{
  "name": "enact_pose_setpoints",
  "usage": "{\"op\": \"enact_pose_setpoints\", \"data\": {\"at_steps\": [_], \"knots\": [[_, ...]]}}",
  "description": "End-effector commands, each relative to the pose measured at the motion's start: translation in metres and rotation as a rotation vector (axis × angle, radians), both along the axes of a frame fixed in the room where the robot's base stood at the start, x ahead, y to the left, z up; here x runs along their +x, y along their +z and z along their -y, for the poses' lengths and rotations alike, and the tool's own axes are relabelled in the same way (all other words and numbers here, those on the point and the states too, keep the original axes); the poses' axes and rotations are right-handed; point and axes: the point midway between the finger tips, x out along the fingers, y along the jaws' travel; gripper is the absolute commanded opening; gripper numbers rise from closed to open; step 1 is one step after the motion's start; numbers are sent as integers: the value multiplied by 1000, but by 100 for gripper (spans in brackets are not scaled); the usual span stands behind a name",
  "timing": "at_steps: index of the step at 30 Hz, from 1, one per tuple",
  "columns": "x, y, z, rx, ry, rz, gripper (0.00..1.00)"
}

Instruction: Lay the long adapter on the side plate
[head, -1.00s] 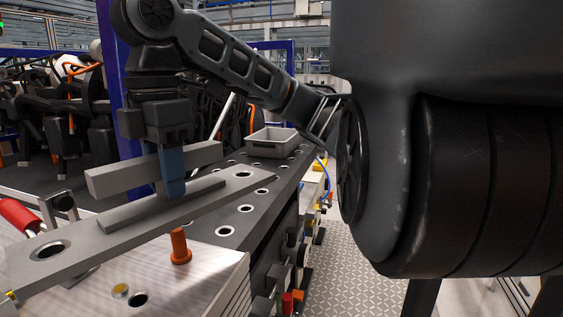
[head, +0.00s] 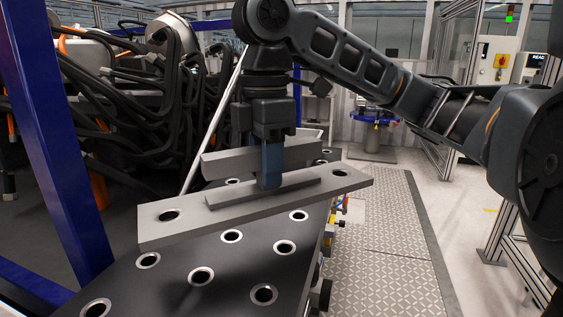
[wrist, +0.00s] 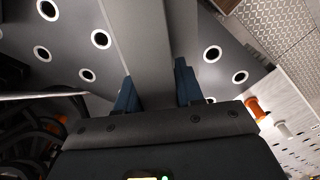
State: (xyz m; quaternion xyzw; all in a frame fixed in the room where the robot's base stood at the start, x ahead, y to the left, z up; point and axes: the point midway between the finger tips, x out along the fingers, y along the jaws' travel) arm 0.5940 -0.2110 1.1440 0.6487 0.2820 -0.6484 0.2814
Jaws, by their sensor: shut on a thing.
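The long adapter (head: 345,182) is a flat grey bar with a hole near each end and a raised rib along its middle. My gripper (head: 271,182) is shut on the rib with its blue fingers. In the wrist view, the adapter (wrist: 150,50) runs between the two fingers (wrist: 158,92). The side plate (head: 165,275) appears to be the long dark plate with several rimmed holes. The adapter is over it and looks raised, but the gap is hard to judge. It covers part of the plate. A second grey bar (head: 225,165) shows behind the fingers.
A grey tray (head: 312,133) is mostly hidden behind my gripper. A blue post (head: 55,140) and black hoses (head: 180,100) stand left. Patterned floor (head: 375,245) lies right of the plate. The wrist view shows an orange peg (wrist: 256,108) on a light perforated surface.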

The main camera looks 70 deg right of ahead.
Motion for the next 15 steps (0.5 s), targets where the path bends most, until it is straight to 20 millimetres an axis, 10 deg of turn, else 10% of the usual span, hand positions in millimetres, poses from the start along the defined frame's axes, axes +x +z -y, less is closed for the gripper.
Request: {"op": "enact_pose_setpoints", "data": {"at_steps": [15], "knots": [[65, -39, -21, -1, -1, 1, 0]]}}
